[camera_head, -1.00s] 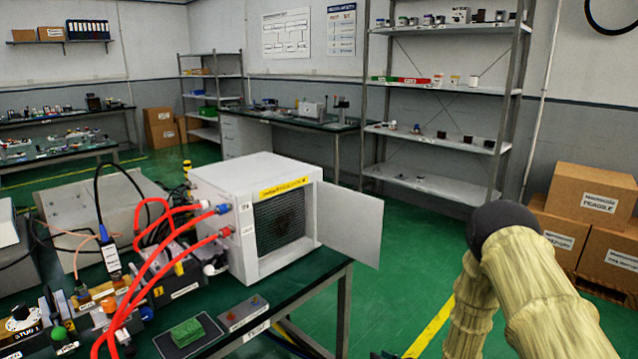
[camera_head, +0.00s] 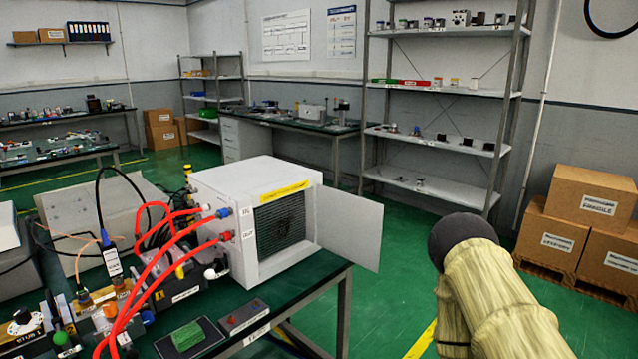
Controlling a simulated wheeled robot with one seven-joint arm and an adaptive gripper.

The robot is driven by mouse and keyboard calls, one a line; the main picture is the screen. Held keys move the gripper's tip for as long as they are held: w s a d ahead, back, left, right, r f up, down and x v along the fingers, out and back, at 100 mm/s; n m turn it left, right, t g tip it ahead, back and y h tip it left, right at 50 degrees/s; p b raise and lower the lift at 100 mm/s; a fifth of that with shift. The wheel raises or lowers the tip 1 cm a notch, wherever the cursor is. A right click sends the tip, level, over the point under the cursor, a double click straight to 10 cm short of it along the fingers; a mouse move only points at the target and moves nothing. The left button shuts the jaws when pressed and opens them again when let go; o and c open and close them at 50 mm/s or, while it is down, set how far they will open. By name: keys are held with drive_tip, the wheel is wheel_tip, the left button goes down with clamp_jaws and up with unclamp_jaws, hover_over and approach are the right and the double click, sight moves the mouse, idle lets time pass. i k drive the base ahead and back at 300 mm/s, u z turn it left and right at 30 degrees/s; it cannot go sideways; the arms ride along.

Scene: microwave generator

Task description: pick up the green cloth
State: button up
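The green cloth (camera_head: 187,336) is a small folded block. It lies on a dark flat pad (camera_head: 207,341) at the front of the green-topped bench (camera_head: 296,285), at the lower left of the head view. My arm shows at the lower right in a pale yellow sleeve with a dark rounded end. My gripper is not in view. Nothing of mine touches the cloth.
A white microwave box (camera_head: 250,225) with its door (camera_head: 347,228) swung open stands behind the cloth. Red hoses (camera_head: 160,272) loop down left of the cloth. A small grey control box (camera_head: 244,316) sits right of the pad. Cardboard boxes (camera_head: 595,199) stand at right.

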sight(186, 337)
drive_tip(key=z, duration=1.3)
drive_tip(key=i, duration=3.35)
drive_tip(key=u, duration=3.35)
